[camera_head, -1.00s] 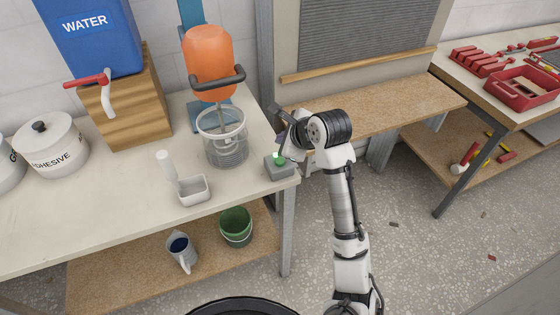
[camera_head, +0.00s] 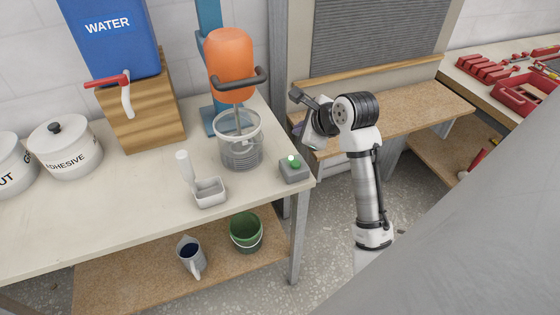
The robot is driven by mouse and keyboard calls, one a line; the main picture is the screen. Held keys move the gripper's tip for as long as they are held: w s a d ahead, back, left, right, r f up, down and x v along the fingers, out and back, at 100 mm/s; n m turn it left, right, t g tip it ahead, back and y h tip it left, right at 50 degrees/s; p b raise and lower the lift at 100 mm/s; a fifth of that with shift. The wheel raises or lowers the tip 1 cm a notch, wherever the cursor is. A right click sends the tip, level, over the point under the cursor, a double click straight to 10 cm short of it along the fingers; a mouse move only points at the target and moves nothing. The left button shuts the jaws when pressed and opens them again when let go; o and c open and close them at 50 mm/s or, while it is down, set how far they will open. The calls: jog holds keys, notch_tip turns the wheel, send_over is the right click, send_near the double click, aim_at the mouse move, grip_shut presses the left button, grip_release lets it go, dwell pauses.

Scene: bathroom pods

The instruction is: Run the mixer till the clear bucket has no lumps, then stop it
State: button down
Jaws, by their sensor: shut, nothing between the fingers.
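The orange mixer (camera_head: 232,65) hangs on a blue stand with its shaft down in the clear bucket (camera_head: 241,150) on the bench. The bucket holds grey contents; lumps or smoothness are too small to tell, and I cannot see whether the shaft turns. A grey switch box (camera_head: 293,174) with a lit green button (camera_head: 293,161) sits at the bench's right front corner, right of the bucket. My gripper (camera_head: 298,96) is shut and empty, above and beyond the box in the picture, apart from it.
A blue water tank (camera_head: 105,40) and adhesive canister (camera_head: 65,150) stand left. A jug (camera_head: 191,258) and green bucket (camera_head: 246,231) are on the lower shelf. A large grey surface (camera_head: 470,240) blocks the lower right.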

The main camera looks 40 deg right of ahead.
jog(key=shift+f, duration=0.15)
jog(key=b, duration=0.8)
send_over(299, 165)
notch_tip(299, 165, down, 6)
jog(key=shift+f, duration=0.1)
jog(key=shift+a+f, duration=0.1)
jog(key=shift+f, duration=1.05)
jog(key=shift+f, duration=0.15)
dwell(0.7)
jog(key=shift+f, duration=0.25)
jog(key=shift+f, duration=0.5)
dwell(0.8)
jog(key=shift+r, duration=0.1)
jog(key=shift+r+p, duration=0.8)
jog(key=shift+p, duration=0.3)
